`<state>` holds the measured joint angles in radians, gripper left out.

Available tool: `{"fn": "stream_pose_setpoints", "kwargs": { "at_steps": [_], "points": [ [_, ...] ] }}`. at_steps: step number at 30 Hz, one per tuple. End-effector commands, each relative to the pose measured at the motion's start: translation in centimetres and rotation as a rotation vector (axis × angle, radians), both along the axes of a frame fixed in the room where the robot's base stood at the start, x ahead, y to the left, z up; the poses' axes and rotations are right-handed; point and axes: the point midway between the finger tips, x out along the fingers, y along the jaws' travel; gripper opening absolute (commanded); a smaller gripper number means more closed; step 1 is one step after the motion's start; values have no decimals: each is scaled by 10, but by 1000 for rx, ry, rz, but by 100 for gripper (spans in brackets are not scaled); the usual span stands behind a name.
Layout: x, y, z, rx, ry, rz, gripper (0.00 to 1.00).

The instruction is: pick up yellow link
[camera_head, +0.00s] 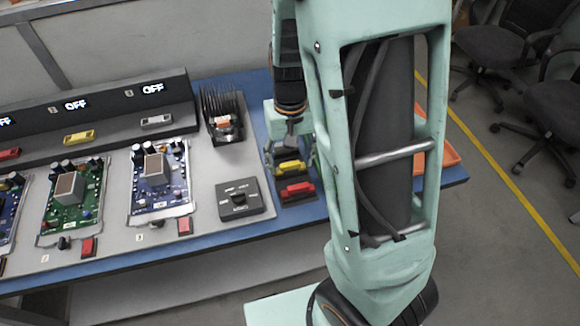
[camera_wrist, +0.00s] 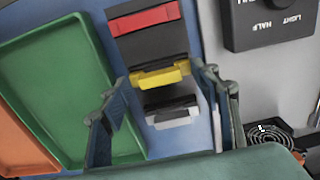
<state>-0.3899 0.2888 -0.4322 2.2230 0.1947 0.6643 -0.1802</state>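A yellow link (camera_head: 291,168) sits on a dark holder at the right part of the blue table. In the wrist view the yellow link (camera_wrist: 160,76) lies crosswise between a red link and a grey link. My gripper (camera_head: 289,156) is over this holder. In the wrist view its two fingers (camera_wrist: 164,80) stand apart, one on each side of the holder. They frame the yellow link, and nothing is gripped. I cannot tell whether the fingertips are down at the link's height. Another yellow link (camera_head: 79,138) sits in the sloped panel at the left.
A red link (camera_wrist: 145,19) and a grey link (camera_wrist: 174,117) flank the yellow one. A green tray (camera_wrist: 75,95) and an orange tray (camera_wrist: 22,140) lie left in the wrist view. A dark switch box (camera_head: 248,201) and a circuit board (camera_head: 160,180) are on the grey mat.

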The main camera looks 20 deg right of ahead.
Motion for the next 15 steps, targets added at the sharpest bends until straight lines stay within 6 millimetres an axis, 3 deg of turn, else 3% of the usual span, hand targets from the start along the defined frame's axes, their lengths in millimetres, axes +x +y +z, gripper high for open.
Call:
{"fn": "stream_pose_setpoints", "kwargs": {
  "at_steps": [2, 9, 15],
  "points": [
    [0, 0, 0, 0, 0, 0, 46],
    [0, 0, 0, 0, 0, 0, 19],
    [0, 0, 0, 0, 0, 0, 18]
  ]
}}
